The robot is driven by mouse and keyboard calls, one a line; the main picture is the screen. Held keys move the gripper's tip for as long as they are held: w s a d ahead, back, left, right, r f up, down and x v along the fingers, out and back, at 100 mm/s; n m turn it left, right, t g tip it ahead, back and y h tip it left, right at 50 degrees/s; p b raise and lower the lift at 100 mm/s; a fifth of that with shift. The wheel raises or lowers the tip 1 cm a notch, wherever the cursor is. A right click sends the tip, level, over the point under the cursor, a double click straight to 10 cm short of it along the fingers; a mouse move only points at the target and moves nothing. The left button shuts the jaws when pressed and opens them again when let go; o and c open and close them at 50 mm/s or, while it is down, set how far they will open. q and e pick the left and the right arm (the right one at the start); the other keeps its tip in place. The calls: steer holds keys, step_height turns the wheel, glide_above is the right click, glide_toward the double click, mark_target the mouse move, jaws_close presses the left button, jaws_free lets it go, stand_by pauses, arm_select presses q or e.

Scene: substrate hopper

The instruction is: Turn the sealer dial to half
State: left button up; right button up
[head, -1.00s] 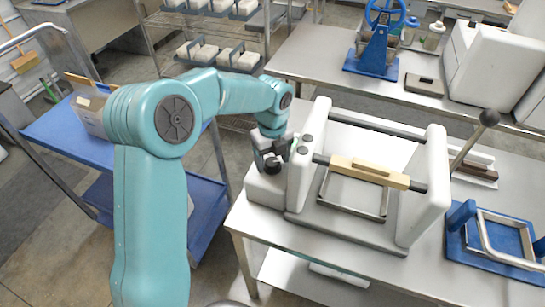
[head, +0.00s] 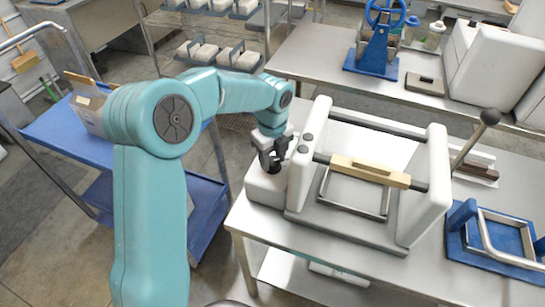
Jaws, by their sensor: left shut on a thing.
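The sealer (head: 424,195) stands on the steel table, with white side walls, dark rods and a cream bar across it. At its left end is a low white box (head: 262,187) with a small black dial (head: 271,167) on top. My left gripper (head: 272,160) points down at the dial from above, its dark fingers shut on it. The fingers cover much of the dial, and its marking is too small to read. My right gripper is not in view.
A blue cart (head: 50,142) stands left of the table. A lever with a dark ball knob (head: 490,117) rises right of the sealer, near a blue-based frame (head: 495,265). A second table behind carries a blue press (head: 375,45) and white machines.

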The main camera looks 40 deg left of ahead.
mark_target(272, 161)
arm_select(q)
steer(key=n+b, duration=0.1)
steer(key=n, duration=0.4)
steer(key=shift+n, duration=2.4)
steer(key=shift+r, duration=0.1)
steer(key=o, duration=1.1)
steer(key=shift+b, duration=0.3)
steer(key=shift+c, duration=0.2)
step_height(272, 161, up, 16)
steer(key=shift+r+p, duration=0.15)
steer(key=shift+p, duration=0.15)
steer(key=shift+s, duration=0.15)
